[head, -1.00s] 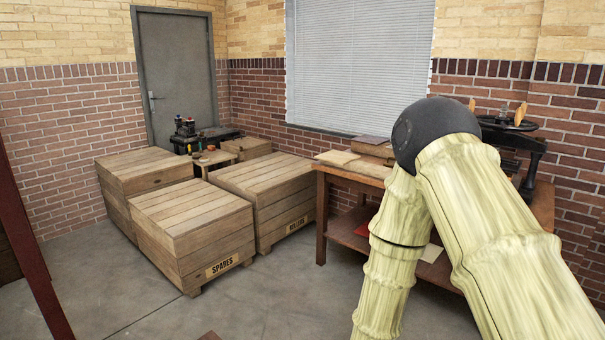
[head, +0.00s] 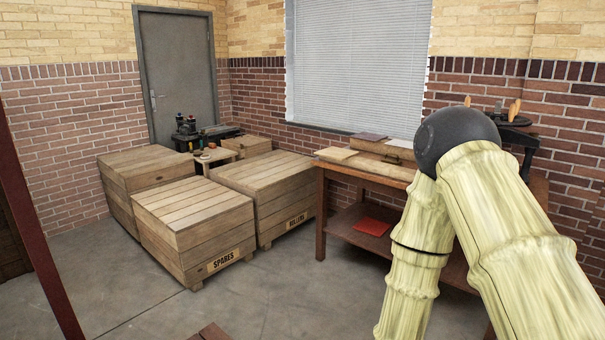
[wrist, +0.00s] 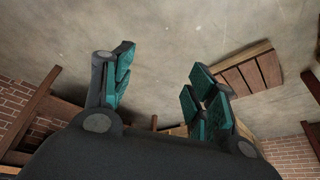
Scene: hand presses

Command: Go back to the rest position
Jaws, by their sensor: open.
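My gripper (wrist: 160,95) shows in the wrist view with its teal-padded fingers spread wide apart. It is open, and nothing is between the fingers. Bare grey floor lies behind the fingers in that view. In the head view my pale, bamboo-like arm with a dark elbow fills the right side. The gripper itself is out of the head view.
A wooden table (head: 321,215) with paper stacks and a red sheet (head: 371,227) on its lower shelf stands behind my arm. Wooden crates, including one marked SPARES (head: 190,222), stand at the left. A dark press (head: 519,137) is partly hidden. Floor (head: 270,300) between is clear.

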